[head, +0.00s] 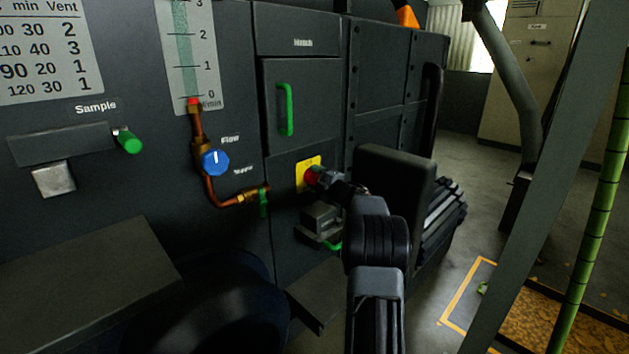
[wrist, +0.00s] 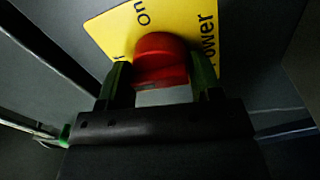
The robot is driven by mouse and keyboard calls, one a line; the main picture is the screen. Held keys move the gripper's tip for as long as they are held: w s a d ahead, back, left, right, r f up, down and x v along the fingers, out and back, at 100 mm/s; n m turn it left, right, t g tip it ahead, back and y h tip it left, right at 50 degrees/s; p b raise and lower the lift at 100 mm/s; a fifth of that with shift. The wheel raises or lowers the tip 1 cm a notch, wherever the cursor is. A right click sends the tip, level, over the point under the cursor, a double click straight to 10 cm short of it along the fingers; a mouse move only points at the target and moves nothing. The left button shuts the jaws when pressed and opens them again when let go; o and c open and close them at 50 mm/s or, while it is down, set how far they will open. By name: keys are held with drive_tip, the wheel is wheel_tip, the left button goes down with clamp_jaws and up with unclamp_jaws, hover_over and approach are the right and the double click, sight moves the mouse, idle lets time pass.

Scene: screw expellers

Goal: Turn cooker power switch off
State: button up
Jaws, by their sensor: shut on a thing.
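The cooker power switch is a red knob (head: 311,176) on a yellow plate (head: 303,161) low on the dark machine front. In the wrist view the red knob (wrist: 161,60) sits between the two green-padded fingers of my gripper (wrist: 160,88), which are shut on it. The yellow plate (wrist: 110,27) shows the words "On" and "Power"; another label at its left is mostly hidden. In the head view my gripper (head: 318,178) reaches the knob from the right, and my wrist hides part of it. The knob's exact setting cannot be told.
A green door handle (head: 285,109) is above the switch. A blue flow knob (head: 215,161) and copper pipe (head: 205,185) are to its left. A grey box-like fitting (head: 321,217) juts out just below. Open floor lies to the right, with a slanted grey post (head: 550,190).

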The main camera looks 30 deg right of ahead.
drive_tip(key=shift+a+f, duration=0.15)
drive_tip(key=shift+f, duration=0.2)
drive_tip(key=o, duration=0.7)
drive_tip(key=shift+o, duration=0.8)
drive_tip(key=shift+r, duration=0.15)
drive_tip(key=shift+s+r, duration=0.1)
drive_tip(key=shift+s, duration=0.1)
drive_tip(key=s+d+f+p, duration=0.1)
drive_tip(key=s+d+p, duration=0.1)
drive_tip(key=s, duration=1.1)
drive_tip(key=shift+d+f+p, duration=0.15)
drive_tip(key=shift+d+p, duration=0.15)
drive_tip(key=shift+p, duration=0.35)
